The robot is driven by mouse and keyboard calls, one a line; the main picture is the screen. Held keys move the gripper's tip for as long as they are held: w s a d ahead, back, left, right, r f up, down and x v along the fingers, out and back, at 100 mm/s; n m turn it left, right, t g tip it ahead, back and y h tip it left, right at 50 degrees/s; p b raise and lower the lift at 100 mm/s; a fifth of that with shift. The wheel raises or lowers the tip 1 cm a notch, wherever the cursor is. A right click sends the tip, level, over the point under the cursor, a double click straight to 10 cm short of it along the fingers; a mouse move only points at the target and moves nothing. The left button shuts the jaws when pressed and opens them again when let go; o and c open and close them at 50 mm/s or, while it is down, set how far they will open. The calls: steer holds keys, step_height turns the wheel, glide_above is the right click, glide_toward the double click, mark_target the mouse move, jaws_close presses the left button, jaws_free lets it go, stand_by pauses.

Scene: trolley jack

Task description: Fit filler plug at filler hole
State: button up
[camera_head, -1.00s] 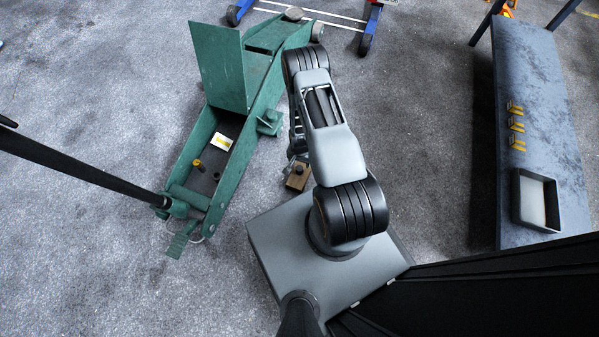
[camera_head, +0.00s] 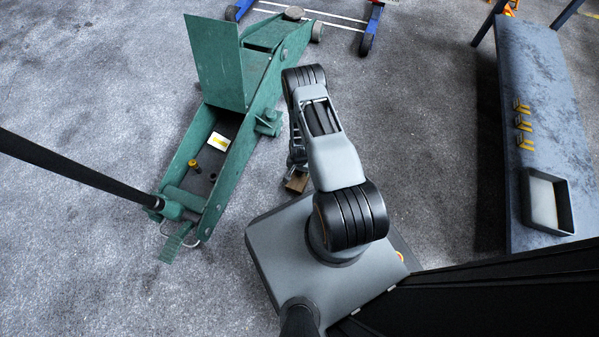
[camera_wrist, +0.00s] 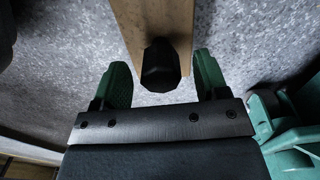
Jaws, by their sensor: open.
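A black plug (camera_wrist: 160,66), which looks like the filler plug, stands on the end of a wooden block (camera_wrist: 155,22) in the wrist view. My gripper (camera_wrist: 163,82) is open, with one green fingertip on each side of the plug and a gap to both. In the head view the block (camera_head: 297,182) lies on the floor right of the green trolley jack (camera_head: 228,168), partly hidden by my arm. A small dark round spot (camera_head: 213,177) in the jack's open bay may be the filler hole.
A yellow-topped cylinder (camera_head: 194,164) and a label (camera_head: 219,141) are in the bay. A raised green plate (camera_head: 215,63) and a long black handle (camera_head: 75,168) stand out from the jack. A bench (camera_head: 545,120) with a tray (camera_head: 547,202) is at right.

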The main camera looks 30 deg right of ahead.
steer(key=shift+r, duration=0.1)
steer(key=c, duration=1)
